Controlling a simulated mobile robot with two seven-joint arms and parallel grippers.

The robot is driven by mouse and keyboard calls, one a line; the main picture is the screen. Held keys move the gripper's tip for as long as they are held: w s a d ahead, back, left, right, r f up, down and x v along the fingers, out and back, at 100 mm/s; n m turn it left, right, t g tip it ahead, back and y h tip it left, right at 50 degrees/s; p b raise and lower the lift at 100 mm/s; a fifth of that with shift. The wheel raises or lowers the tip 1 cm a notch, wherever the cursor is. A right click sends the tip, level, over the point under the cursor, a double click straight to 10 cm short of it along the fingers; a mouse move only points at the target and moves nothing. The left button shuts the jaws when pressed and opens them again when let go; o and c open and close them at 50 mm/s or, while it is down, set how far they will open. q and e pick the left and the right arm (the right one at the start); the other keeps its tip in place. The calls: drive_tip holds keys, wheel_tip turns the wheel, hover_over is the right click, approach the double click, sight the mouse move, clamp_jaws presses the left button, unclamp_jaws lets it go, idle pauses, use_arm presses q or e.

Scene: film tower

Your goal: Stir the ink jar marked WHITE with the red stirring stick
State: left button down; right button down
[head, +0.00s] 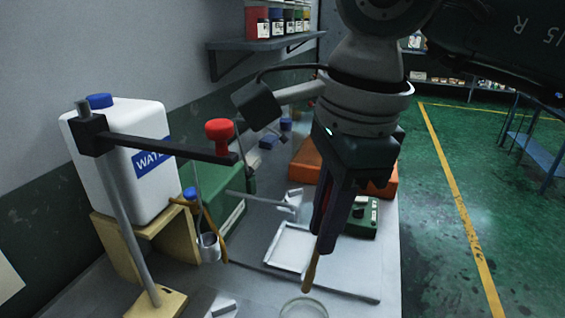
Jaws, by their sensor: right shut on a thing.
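My right gripper (325,232) hangs at the centre, pointing down, shut on a thin stick. The stick's brown lower end (311,272) sticks out below the fingers, and a dark red strip shows at the fingers. The stick's tip is just above or at a round glass rim (303,309), cut off by the bottom edge; I cannot tell if the tip is inside it. Any mark on this glass is out of view. Several labelled ink jars, among them a red one (257,22), stand on the wall shelf; I cannot read WHITE on any. My left gripper is not in view.
A white tray (288,247), a green box (362,218) and an orange box (305,163) lie around the gripper. Floor at right is open.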

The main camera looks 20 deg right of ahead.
drive_tip(key=shift+f+m, duration=0.25)
drive_tip(key=shift+m, duration=0.15)
drive_tip(key=f+b, duration=0.6)
drive_tip(key=f, duration=0.1)
drive_tip(key=f+b, duration=0.6)
drive_tip(key=f, duration=0.1)
drive_tip(key=shift+w+a+b, duration=0.15)
drive_tip(key=shift+w+b, duration=0.05)
drive_tip(key=shift+b, duration=0.15)
drive_tip(key=shift+r, duration=0.1)
